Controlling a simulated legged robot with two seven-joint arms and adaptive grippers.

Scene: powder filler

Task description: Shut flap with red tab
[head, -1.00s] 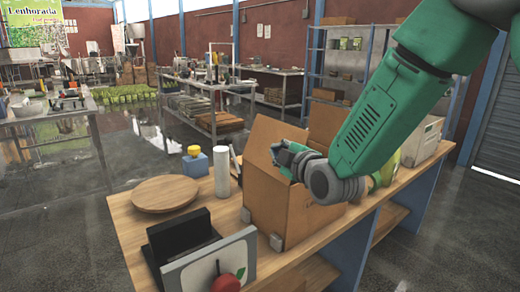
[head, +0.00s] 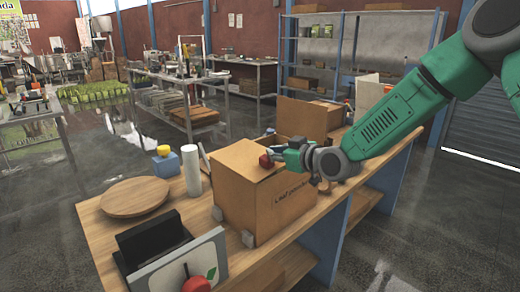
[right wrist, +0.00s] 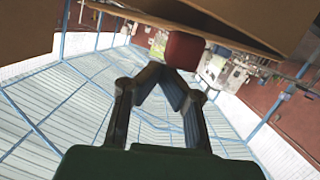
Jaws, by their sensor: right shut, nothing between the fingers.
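A brown cardboard box (head: 262,208) stands on the wooden bench. One of its flaps (head: 240,157) lies slanted across the box top and carries a red tab (head: 266,161) near its edge. The red tab also shows in the right wrist view (right wrist: 184,49), just beyond my fingertips, below the cardboard. My right gripper (head: 284,156) is shut and empty, close beside the red tab; I cannot tell whether it touches. It also shows shut in the right wrist view (right wrist: 163,74). The box's far side is partly hidden by the gripper. My left gripper is out of view.
On the wooden bench (head: 92,217) are a round board (head: 135,197), a blue container with a yellow cap (head: 166,166), a white cylinder (head: 191,172) and a black holder with an apple panel (head: 207,256). Another open carton (head: 303,117) stands behind. Grey brackets (head: 247,238) flank the box base.

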